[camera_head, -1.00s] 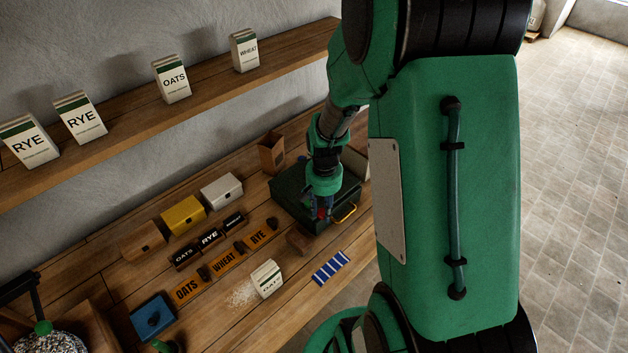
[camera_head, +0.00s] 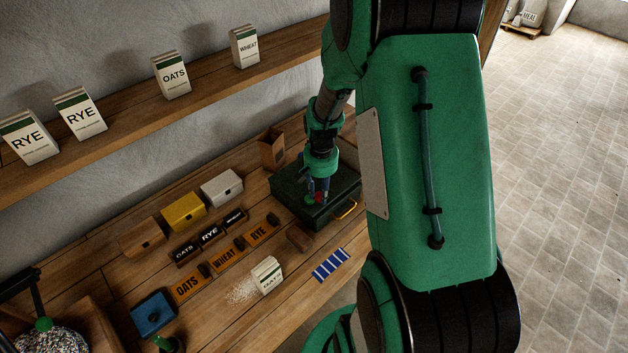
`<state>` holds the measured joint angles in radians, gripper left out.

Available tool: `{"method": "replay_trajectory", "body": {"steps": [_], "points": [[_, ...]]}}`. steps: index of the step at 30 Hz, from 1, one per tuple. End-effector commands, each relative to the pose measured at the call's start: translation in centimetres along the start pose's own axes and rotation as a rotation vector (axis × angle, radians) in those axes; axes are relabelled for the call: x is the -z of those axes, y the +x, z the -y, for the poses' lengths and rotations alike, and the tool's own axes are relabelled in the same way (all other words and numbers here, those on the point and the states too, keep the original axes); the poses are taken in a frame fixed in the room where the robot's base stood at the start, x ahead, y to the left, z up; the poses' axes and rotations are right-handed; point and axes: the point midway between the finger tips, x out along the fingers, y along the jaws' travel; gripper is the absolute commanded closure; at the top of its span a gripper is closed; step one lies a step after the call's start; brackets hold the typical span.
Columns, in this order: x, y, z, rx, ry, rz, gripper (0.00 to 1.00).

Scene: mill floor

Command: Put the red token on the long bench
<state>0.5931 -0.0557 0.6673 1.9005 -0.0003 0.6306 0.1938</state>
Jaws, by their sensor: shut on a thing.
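The red token (camera_head: 319,198) shows as a small red patch between the fingertips of my gripper (camera_head: 318,197). My gripper is shut on it and points down over the dark green case (camera_head: 291,201). I cannot tell whether the token touches the case or hangs just above it. The long bench (camera_head: 217,304) is the wooden top along the wall, and the case stands on its right part. My arm hides the right end of the bench.
On the bench stand a yellow box (camera_head: 183,213), a white box (camera_head: 221,188), a wooden box (camera_head: 142,239), a blue box (camera_head: 153,313), labelled blocks, a tipped-looking packet (camera_head: 266,275) by spilled grain, and a blue striped strip (camera_head: 331,265). A shelf (camera_head: 200,98) with packets runs above.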

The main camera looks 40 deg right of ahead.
Motion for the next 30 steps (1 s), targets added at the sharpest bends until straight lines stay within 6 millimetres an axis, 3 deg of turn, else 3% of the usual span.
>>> {"method": "replay_trajectory", "body": {"steps": [9,15,30], "points": [[5.6,0.6,1.3,0.0,0.0,0.001,0.84],[8.0,0.8,1.8,0.0,0.0,0.0,0.84],[8.8,0.8,2.0,0.0,0.0,0.0,0.84]]}}
